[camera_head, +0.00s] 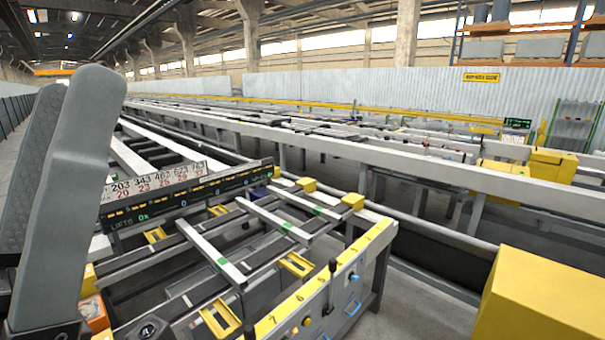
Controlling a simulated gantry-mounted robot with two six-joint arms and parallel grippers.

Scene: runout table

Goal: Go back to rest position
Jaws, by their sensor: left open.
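My left gripper (62,185) stands large and close at the left edge of the head view. Its two grey fingers point upward, side by side from this angle. It is open, and I see nothing held between the fingers. It hides part of the left side of the runout table. My right gripper does not show. The runout table (250,240) lies beyond and to the right of the left gripper, with grey rails, green marks and yellow blocks.
A display panel with numbers (185,195) stands just right of the gripper. A yellow front panel with knobs (330,285) borders the table. A yellow box (540,300) fills the lower right corner. Long conveyor rails (400,170) run behind. Grey floor (420,300) shows between.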

